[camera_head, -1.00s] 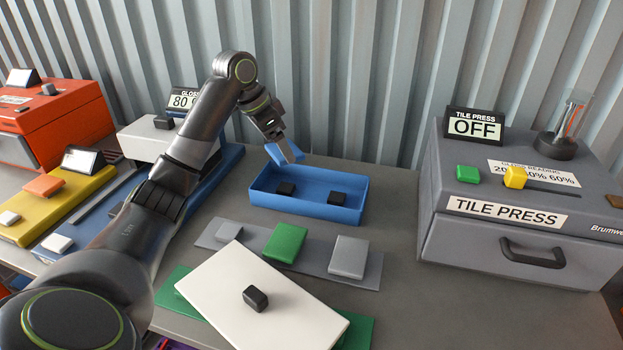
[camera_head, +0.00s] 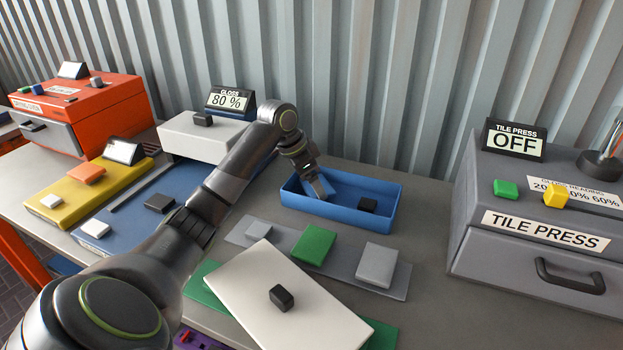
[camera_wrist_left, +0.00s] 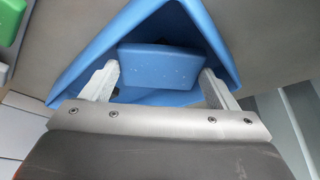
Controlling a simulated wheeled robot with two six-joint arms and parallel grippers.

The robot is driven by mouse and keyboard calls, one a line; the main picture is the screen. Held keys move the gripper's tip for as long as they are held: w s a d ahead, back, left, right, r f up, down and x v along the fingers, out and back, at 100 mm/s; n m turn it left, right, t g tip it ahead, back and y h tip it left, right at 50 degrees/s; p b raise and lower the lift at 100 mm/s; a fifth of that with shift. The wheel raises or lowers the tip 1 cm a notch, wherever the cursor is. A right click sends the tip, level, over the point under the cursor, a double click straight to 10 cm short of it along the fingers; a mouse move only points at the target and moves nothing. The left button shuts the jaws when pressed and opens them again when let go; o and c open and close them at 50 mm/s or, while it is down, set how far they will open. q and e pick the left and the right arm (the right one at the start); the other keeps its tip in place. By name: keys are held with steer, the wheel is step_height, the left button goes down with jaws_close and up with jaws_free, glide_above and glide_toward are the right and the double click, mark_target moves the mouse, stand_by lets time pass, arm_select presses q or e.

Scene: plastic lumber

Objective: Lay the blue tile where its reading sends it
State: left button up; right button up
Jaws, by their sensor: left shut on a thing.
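My left gripper (camera_head: 318,184) is shut on the blue tile (camera_head: 322,188), at the left part of the blue tray (camera_head: 352,214). In the left wrist view the tile (camera_wrist_left: 157,68) sits between both fingers, with the tray's walls (camera_wrist_left: 205,30) around it. I cannot tell whether the tile touches the tray floor. The gloss meter display (camera_head: 230,100) at the back reads 80 %. My right gripper is not in view.
The grey tile press (camera_head: 530,200) at right shows OFF, with green and yellow knobs. A grey strip (camera_head: 345,262) holds a green tile and grey tiles before the tray. A white board (camera_head: 290,300) with a black block lies in front. An orange machine (camera_head: 85,110) stands back left.

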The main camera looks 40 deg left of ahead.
arm_select(q)
steer(key=o, duration=1)
steer(key=v, duration=1.2)
steer(key=shift+r, duration=0.1)
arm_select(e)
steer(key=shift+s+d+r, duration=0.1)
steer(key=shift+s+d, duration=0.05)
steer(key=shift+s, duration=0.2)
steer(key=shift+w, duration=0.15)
arm_select(q)
steer(key=shift+w+r, duration=0.1)
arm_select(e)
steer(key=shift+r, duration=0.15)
